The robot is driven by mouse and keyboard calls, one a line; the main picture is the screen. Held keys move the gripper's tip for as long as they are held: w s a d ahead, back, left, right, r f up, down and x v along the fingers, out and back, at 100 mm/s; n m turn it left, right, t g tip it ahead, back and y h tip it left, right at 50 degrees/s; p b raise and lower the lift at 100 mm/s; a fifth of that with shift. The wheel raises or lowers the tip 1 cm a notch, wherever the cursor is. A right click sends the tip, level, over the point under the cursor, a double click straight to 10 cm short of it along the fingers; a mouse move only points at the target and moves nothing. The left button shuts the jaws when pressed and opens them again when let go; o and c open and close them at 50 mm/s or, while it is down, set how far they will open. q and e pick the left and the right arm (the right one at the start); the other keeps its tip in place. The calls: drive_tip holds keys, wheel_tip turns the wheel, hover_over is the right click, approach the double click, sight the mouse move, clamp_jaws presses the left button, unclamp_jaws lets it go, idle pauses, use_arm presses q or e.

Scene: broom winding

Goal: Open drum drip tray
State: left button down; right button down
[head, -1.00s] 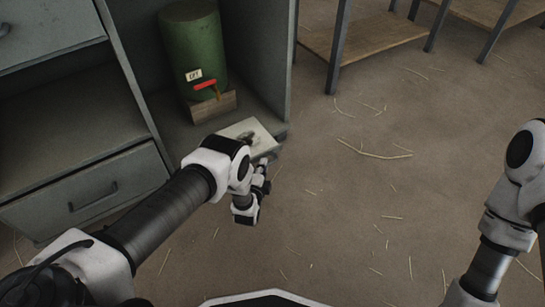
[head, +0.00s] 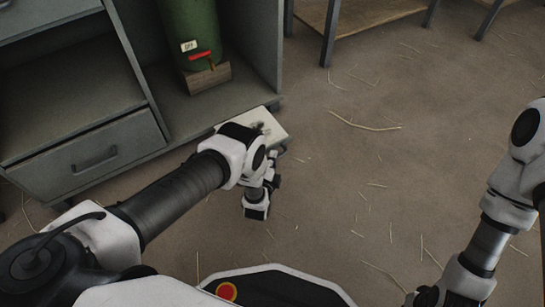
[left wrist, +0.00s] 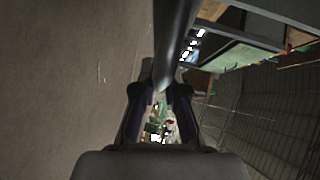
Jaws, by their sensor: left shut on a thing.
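The drip tray (head: 273,123) is a flat, pale tray with a dark stain, low in front of the green drum (head: 188,35). It juts out past the cabinet's front edge over the floor. My left gripper (head: 274,164) is at the tray's front side, with its fingertips partly hidden by my wrist. In the left wrist view its fingers (left wrist: 166,88) are shut at the end of a dark grey bar (left wrist: 176,40), which seems to be the tray's front edge or handle. Only a dark bit of my right gripper (head: 425,297) seems to show at the bottom edge.
The grey cabinet (head: 272,55) surrounds the drum, with a closed drawer (head: 95,158) at the left. The drum's tap has a red handle (head: 199,56) above a wooden block (head: 205,78). A wooden-shelf bench (head: 350,14) stands behind. The floor is open, with scattered straw.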

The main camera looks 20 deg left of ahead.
use_arm(q)
drive_tip(key=c, duration=1.2)
unclamp_jaws()
drive_tip(key=shift+s, duration=0.1)
drive_tip(key=s+d+r, duration=0.1)
drive_tip(key=s, duration=1)
drive_tip(key=shift+s+d+r, duration=0.2)
drive_tip(key=shift+s+r, duration=0.15)
